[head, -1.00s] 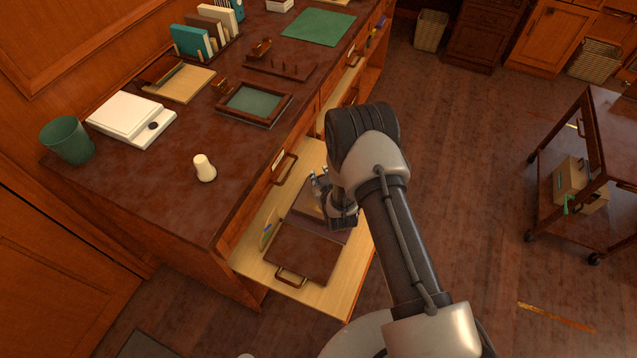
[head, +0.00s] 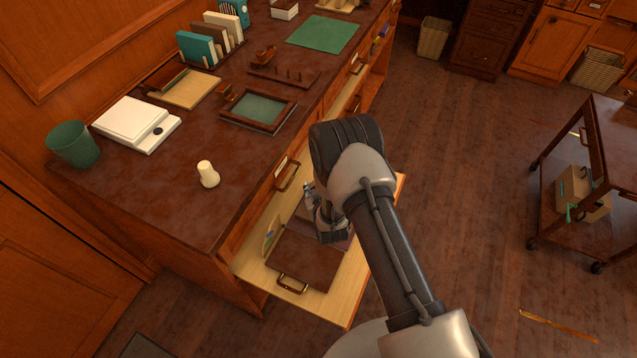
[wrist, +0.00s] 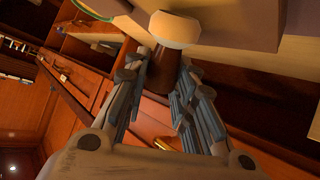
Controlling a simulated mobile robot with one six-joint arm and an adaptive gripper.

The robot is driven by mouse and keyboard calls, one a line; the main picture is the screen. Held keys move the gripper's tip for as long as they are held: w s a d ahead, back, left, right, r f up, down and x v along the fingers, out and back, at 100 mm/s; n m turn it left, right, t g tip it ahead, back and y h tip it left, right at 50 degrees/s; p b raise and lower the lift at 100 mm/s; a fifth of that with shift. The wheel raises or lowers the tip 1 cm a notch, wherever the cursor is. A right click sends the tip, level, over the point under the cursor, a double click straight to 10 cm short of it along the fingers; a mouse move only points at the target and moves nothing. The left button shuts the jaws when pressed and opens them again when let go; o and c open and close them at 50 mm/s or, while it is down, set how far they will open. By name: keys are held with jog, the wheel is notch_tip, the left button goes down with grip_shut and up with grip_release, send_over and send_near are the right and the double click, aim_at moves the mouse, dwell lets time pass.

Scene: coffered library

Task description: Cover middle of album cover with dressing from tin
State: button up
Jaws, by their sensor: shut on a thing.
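My gripper (wrist: 158,88) is shut on a dark brown handle (wrist: 160,72) with a rounded cream head (wrist: 175,28), a dauber-like tool. In the head view my gripper (head: 309,190) is low over the open drawer (head: 345,305), and my wrist hides the tool and part of the drawer. A dark, flat purplish piece, possibly the album cover, shows only in part beside my wrist. A brown case with a handle (head: 305,262) lies in the drawer's near part. I cannot make out the tin for sure. Whether the cream head touches anything is unclear.
The desk top carries a white scale (head: 130,122), a green bin (head: 74,144), a small cream object (head: 208,174) and a framed green tray (head: 258,108). A cart (head: 600,170) stands at the right. The floor between is largely open.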

jog(key=shift+s+a+p, duration=0.15)
jog(key=shift+s+a, duration=0.15)
jog(key=shift+s, duration=0.55)
jog(key=shift+s+a+p, duration=0.1)
jog(key=shift+s+a, duration=0.15)
jog(key=shift+s, duration=0.55)
jog(key=shift+s+a+p, duration=0.15)
jog(key=shift+s+a, duration=0.15)
jog(key=shift+s, duration=0.55)
jog(key=shift+r, duration=0.15)
jog(key=shift+r+p, duration=2.1)
jog(key=shift+r, duration=0.8)
jog(key=shift+w, duration=0.1)
notch_tip(320, 180, up, 3)
jog(key=shift+r+p, duration=0.1)
jog(key=shift+p, duration=0.75)
jog(key=shift+a, duration=0.1)
